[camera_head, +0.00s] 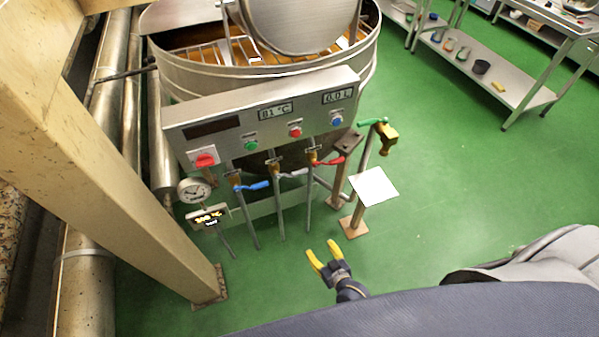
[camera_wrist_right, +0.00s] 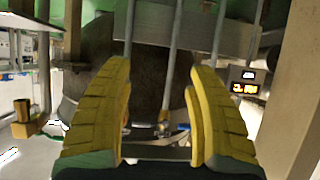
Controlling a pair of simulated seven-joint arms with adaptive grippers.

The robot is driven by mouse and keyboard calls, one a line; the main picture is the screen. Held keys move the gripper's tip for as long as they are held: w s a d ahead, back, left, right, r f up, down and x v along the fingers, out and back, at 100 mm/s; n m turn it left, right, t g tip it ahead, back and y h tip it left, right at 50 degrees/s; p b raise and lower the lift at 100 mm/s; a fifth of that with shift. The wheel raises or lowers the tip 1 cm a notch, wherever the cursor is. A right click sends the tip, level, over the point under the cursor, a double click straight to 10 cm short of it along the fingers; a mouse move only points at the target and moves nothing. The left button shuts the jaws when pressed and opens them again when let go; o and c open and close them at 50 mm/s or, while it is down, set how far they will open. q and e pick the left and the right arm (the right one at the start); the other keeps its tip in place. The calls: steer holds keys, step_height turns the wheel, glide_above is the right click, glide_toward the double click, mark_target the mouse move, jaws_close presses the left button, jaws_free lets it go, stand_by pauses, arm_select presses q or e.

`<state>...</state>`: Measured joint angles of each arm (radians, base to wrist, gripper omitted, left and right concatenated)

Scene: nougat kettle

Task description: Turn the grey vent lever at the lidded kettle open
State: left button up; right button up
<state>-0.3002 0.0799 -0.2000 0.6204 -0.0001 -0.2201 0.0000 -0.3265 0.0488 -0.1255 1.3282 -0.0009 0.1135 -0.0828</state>
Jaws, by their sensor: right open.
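The lidded kettle (camera_head: 270,90) is a large steel vessel with its round lid (camera_head: 300,20) raised. Below its control panel (camera_head: 262,110), three pipes carry valves with a blue lever (camera_head: 254,186), a grey lever (camera_head: 291,173) and a red lever (camera_head: 331,161). The grey lever is the middle one and points to the right. My right gripper (camera_head: 321,248) is open and empty, in front of and below the levers, apart from them. In the right wrist view its yellow fingers (camera_wrist_right: 160,68) frame pipes and a brass valve (camera_wrist_right: 162,128); the lever there is unclear. My left gripper is not in view.
A dial gauge (camera_head: 193,190) and a small lit display (camera_head: 208,216) stand left of the pipes. A beige post (camera_head: 120,170) rises at left. A green-handled valve (camera_head: 370,122) and a white plate (camera_head: 374,187) stand at right. Green floor (camera_head: 440,170) is clear farther right.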

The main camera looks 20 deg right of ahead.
mark_target(300, 174)
steer(key=w+r+t, duration=0.3)
steer(key=w+r, duration=0.1)
steer(key=r, duration=0.5)
steer(key=w+r+t, duration=0.2)
steer(key=w+r, duration=0.1)
steer(key=r, duration=0.6)
steer(key=shift+m, duration=0.4)
steer(key=w, duration=1.1)
steer(key=w+a, duration=0.1)
steer(key=w, duration=0.5)
steer(key=shift+w, duration=0.15)
steer(key=shift+f, duration=0.1)
jaws_close()
